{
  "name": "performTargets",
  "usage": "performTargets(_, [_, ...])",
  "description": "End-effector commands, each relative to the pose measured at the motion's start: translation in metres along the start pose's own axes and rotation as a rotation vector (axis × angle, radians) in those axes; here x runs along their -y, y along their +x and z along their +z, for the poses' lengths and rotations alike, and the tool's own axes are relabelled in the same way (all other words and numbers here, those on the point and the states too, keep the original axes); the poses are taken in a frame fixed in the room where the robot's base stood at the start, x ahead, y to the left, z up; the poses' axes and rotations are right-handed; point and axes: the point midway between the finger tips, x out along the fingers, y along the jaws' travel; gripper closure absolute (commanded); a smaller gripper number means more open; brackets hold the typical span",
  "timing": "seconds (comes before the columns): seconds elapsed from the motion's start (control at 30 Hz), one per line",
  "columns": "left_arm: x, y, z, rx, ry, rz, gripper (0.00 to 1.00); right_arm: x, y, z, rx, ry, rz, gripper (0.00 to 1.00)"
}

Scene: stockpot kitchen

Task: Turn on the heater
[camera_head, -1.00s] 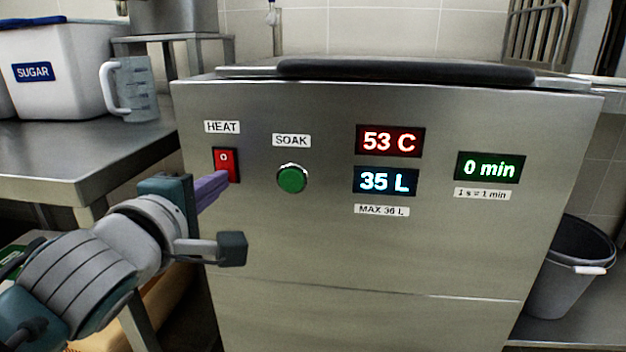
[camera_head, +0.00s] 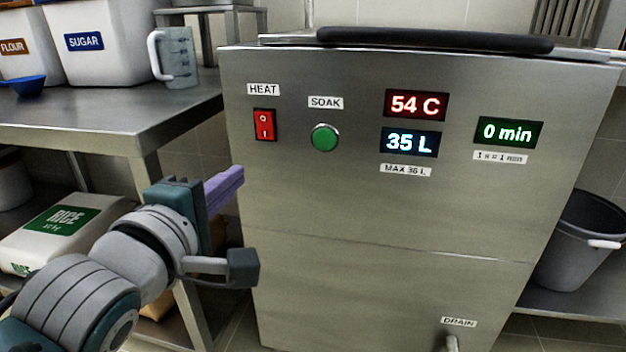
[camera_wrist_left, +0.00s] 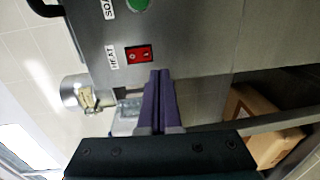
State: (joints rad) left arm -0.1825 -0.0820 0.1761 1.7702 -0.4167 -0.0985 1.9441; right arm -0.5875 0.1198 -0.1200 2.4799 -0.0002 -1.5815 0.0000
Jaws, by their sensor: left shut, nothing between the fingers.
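The red HEAT rocker switch (camera_head: 264,125) is on the upper left of the steel machine's front panel (camera_head: 400,225). Both its marks, a circle above and a bar below, show now. It also shows in the left wrist view (camera_wrist_left: 139,54), just beyond the fingertips. My left gripper (camera_head: 240,172) has its purple fingers shut and empty. It is below and left of the switch in the head view, apart from it. The red display (camera_head: 417,105) reads 54 C. The blue-lit display (camera_head: 410,142) reads 35 L. My right gripper is not in view.
A green SOAK button (camera_head: 325,138) is right of the switch. A green display (camera_head: 508,132) reads 0 min. A steel table (camera_head: 110,115) with a sugar bin (camera_head: 105,50) and measuring jug (camera_head: 176,58) stands left. A grey bucket (camera_head: 575,245) is at right.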

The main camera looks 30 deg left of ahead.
Motion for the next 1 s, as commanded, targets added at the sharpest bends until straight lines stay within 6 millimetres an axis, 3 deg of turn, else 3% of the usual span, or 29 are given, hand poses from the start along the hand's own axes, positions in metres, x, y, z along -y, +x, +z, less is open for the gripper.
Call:
performTargets(0.1, [0.003, -0.026, -0.001, -0.002, -0.001, -0.003, 1.0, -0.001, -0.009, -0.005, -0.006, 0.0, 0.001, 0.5])
performTargets(0.3, [0.009, -0.051, 0.0, -0.001, 0.001, -0.001, 1.0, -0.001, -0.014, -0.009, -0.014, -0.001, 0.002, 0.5])
performTargets(0.9, [0.011, -0.056, 0.0, -0.001, 0.002, 0.002, 1.0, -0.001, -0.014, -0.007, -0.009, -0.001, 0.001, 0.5])
performTargets(1.0, [0.003, -0.057, -0.001, -0.001, 0.019, -0.007, 1.0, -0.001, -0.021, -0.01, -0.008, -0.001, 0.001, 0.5])
